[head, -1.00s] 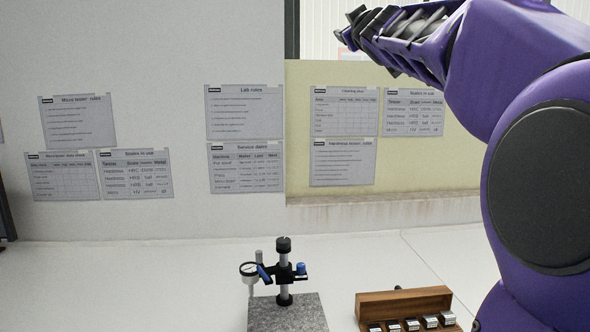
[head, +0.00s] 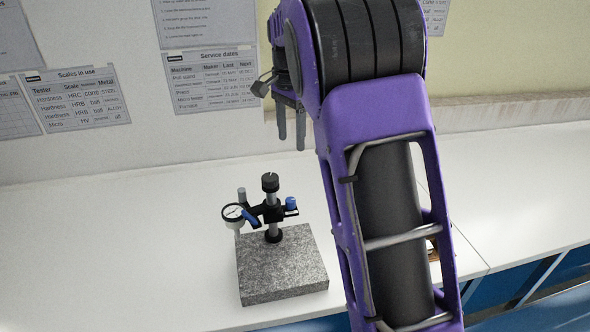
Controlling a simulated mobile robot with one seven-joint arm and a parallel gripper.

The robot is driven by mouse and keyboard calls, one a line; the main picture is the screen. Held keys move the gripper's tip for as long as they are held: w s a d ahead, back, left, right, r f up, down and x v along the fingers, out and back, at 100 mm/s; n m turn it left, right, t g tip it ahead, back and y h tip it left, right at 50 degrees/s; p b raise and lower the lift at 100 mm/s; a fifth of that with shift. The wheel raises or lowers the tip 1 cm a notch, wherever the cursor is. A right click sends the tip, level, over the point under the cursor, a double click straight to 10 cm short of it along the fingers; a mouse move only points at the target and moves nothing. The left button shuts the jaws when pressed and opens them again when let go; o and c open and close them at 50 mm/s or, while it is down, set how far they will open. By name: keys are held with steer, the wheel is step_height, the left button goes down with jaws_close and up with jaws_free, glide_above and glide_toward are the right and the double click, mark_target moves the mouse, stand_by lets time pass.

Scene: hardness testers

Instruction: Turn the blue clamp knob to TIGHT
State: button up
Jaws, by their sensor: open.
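A gauge stand (head: 272,228) with a black post rises upright from a speckled granite base (head: 283,270) on the white bench. A blue knob (head: 291,203) sits on the right end of its black clamp block. A second blue part (head: 251,216), like a lever or knob, is on the left beside the round dial gauge (head: 233,212). I cannot tell which way either is turned; no TIGHT mark is readable. My gripper (head: 291,148) points down with its two fingers apart and empty. In the picture it is above the stand, touching nothing.
The white bench (head: 110,245) is clear left of the granite base. My arm covers much of the right side and hides most of a brown wooden block (head: 432,250). Printed sheets (head: 212,80) hang on the wall behind. The bench's front edge shows at lower right.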

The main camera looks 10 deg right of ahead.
mark_target(290, 199)
steer(key=f, duration=0.6)
steer(key=f+b, duration=0.1)
steer(key=f, duration=1)
steer(key=shift+s+a+f, duration=0.25)
steer(key=shift+s+f, duration=0.05)
steer(key=shift+f, duration=0.1)
jaws_close()
